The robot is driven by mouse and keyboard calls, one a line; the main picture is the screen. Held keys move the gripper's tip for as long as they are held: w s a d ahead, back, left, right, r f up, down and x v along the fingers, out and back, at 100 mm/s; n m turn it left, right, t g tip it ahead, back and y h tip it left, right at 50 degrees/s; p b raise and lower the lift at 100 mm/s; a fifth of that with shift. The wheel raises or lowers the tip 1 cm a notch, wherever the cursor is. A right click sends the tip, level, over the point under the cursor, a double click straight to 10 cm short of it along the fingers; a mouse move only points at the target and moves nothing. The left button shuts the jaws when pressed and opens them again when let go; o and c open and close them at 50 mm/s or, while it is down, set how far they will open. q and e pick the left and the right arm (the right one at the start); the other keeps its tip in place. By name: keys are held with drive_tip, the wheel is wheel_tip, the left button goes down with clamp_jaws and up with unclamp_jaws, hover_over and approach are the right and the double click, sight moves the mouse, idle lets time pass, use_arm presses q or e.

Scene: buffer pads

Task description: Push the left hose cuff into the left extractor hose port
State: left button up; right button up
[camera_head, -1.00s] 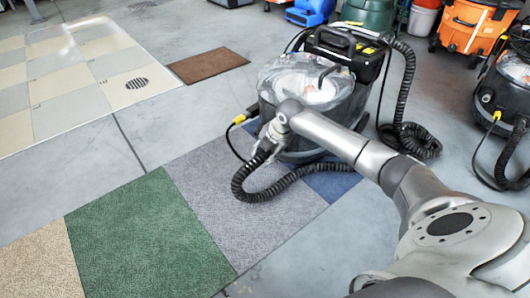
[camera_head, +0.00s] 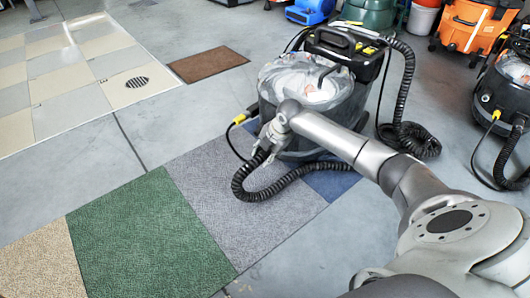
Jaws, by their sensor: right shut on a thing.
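The extractor (camera_head: 306,118) is a black machine with a clear tank, standing at the upper middle. A black ribbed hose (camera_head: 262,194) loops over the carpet squares in front of it and rises to my right gripper (camera_head: 264,148). The right gripper is shut on the hose's end, close to the lower front left of the extractor. The left hose cuff is mostly covered by the gripper and is too small to make out. The left port is hidden, so I cannot tell whether cuff and port touch. My left gripper is not in view.
A second extractor (camera_head: 504,96) with its own hose stands at the right edge. A thicker ribbed hose (camera_head: 408,138) hangs on the first machine's right side. Green carpet (camera_head: 150,240), grey carpet and a brown mat (camera_head: 207,65) lie flat.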

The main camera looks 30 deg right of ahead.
drive_tip(key=shift+w+d, duration=0.15)
drive_tip(key=shift+d, duration=0.6)
idle(0.6)
drive_tip(key=o, duration=1.1)
drive_tip(key=shift+r, duration=0.1)
drive_tip(key=v, duration=1.1)
drive_tip(key=shift+s+r, duration=0.25)
drive_tip(key=shift+r, duration=0.1)
drive_tip(key=shift+d, duration=0.1)
